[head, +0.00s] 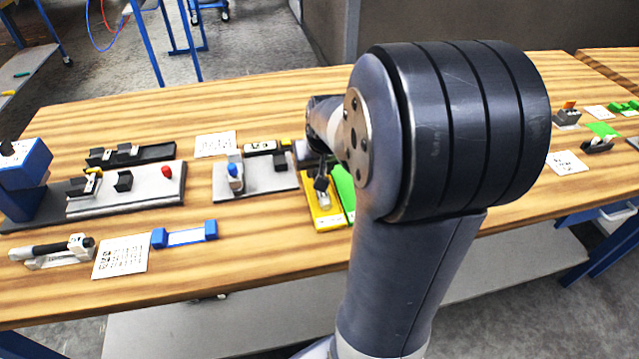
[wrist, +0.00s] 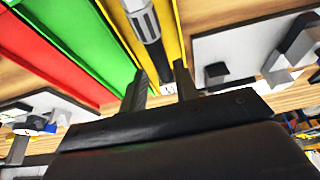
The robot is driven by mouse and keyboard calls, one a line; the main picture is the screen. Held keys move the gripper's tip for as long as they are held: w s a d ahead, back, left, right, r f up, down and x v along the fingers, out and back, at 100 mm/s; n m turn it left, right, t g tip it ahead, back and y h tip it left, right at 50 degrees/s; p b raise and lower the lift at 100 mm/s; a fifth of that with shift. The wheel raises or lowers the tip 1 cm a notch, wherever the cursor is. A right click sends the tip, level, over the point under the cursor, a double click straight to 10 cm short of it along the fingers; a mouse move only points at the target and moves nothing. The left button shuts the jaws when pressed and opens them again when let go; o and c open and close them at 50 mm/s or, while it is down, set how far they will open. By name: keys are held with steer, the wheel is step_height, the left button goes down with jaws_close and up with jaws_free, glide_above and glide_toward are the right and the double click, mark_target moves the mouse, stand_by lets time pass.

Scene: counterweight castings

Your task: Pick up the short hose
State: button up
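A short dark cylinder with a light grey band, likely the short hose (wrist: 146,27), lies along a yellow strip (wrist: 172,40) in the wrist view. My gripper (wrist: 160,78) is open, its two dark fingers apart on either side of the line of this piece. The piece's near end is close to the fingertips, and I cannot tell whether it is between them. Nothing is gripped. In the head view the yellow tray (head: 328,221) is at mid-table, partly hidden by my arm. Another black tube (head: 51,248) rests on a white holder at far left.
A green strip (wrist: 98,40) and a red strip (wrist: 40,55) adjoin the yellow one. A grey plate with a blue-topped part (head: 235,172) stands left of the tray. A blue block (head: 184,236) and a printed card (head: 122,256) lie at front left. The front middle table is clear.

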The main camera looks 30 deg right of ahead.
steer(key=shift+x, duration=1.55)
jaws_close()
